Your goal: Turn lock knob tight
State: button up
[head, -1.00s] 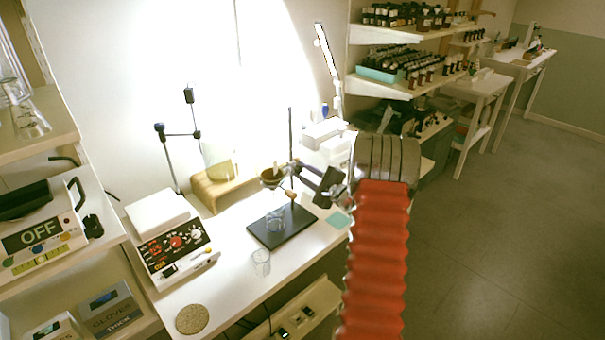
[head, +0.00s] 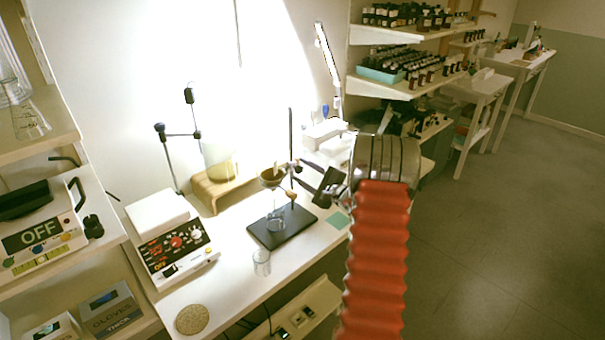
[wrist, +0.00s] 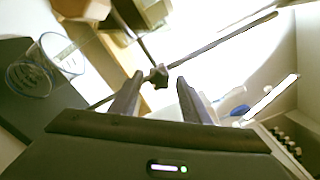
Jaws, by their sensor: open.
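The lock knob (wrist: 158,76) is a small dark knob on the thin stand rod (wrist: 222,40). In the wrist view it shows just beyond and between my fingertips, with a gap on either side. My gripper (wrist: 160,90) is open and empty, its two dark fingers pointing at the knob. In the head view my gripper (head: 298,168) is beside the upright rod (head: 290,130), coming from the right. The knob is too small to tell clearly there. A brown funnel (head: 271,178) is held left of the rod, above a glass beaker (head: 276,222) on the black stand base (head: 293,232).
A second clear beaker (head: 262,264) stands near the bench's front edge. A wooden stand (head: 212,190) and a hotplate-like device (head: 178,245) are to the left. Shelves of dark bottles (head: 412,75) are at the back right. Open floor lies to the right.

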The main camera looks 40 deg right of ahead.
jog(key=shift+s, duration=0.1)
jog(key=s, duration=1.3)
jog(key=shift+s+d, duration=0.2)
jog(key=shift+s, duration=0.1)
